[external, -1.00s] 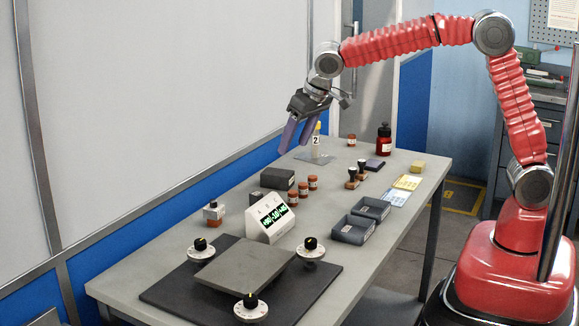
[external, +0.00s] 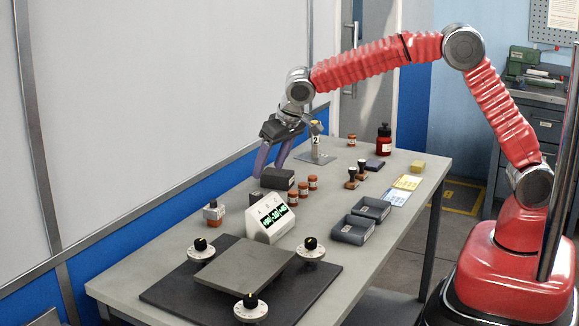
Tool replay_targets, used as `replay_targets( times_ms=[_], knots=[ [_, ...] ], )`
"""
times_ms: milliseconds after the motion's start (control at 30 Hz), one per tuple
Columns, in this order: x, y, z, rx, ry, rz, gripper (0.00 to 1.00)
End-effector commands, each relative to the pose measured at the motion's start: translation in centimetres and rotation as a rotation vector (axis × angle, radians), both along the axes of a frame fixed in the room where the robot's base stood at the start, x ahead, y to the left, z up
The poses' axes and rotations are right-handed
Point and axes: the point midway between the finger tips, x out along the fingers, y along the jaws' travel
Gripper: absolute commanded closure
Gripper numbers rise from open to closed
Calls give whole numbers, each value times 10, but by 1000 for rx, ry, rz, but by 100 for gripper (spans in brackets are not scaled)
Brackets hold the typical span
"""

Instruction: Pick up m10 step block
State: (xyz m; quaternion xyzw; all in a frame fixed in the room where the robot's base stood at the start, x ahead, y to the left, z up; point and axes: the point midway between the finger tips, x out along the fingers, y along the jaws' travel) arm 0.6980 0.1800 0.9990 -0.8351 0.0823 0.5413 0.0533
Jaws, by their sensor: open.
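My gripper (external: 268,171) is open and empty, its two purple fingers pointing down at the far-left edge of the bench. The fingertips are just behind and above a dark grey block-like box (external: 277,179); I cannot tell whether they touch it. A smaller dark block (external: 255,197) sits just in front of that box, behind the display. No readable marking shows which of these is the m10 step block.
A white display (external: 270,219) stands in front, with several brown jars (external: 303,195) to its right. Two dark trays (external: 353,230) lie at the right. A numbered stand (external: 316,157) is behind.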

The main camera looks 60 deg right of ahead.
Motion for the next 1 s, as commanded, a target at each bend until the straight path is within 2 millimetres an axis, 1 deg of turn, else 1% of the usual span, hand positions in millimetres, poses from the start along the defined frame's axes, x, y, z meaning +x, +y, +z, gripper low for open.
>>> replay_targets(
  times_ms=[33,200,300,400,833,933,1000],
  knots=[
    [3,-1,-9,-1,2,0,40],
    [14,-3,-33,-1,2,0,40],
    [19,-4,-45,0,2,-1,40],
    [23,-5,-53,1,1,-1,40],
    [25,-5,-57,0,0,0,40],
    [28,-6,-64,-1,1,0,40],
    [32,-8,-73,-1,2,0,40]
  ],
)
